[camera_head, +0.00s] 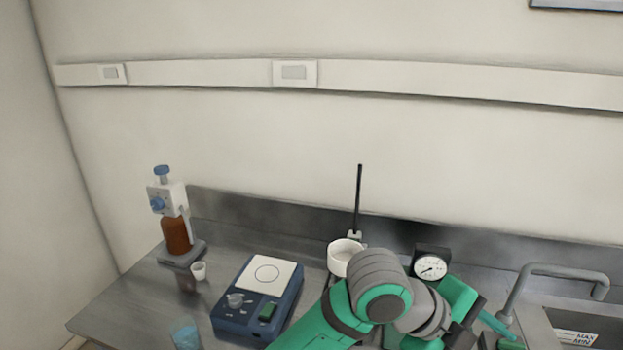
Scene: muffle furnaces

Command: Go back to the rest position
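My green and grey arm (380,298) rises from the bottom edge, bends over the bench and runs to the right toward the sink. Its far end drops out at the bottom edge. I cannot make out gripper fingers, so whether they are open or shut does not show. I see nothing held.
A tap (550,270) stands right.

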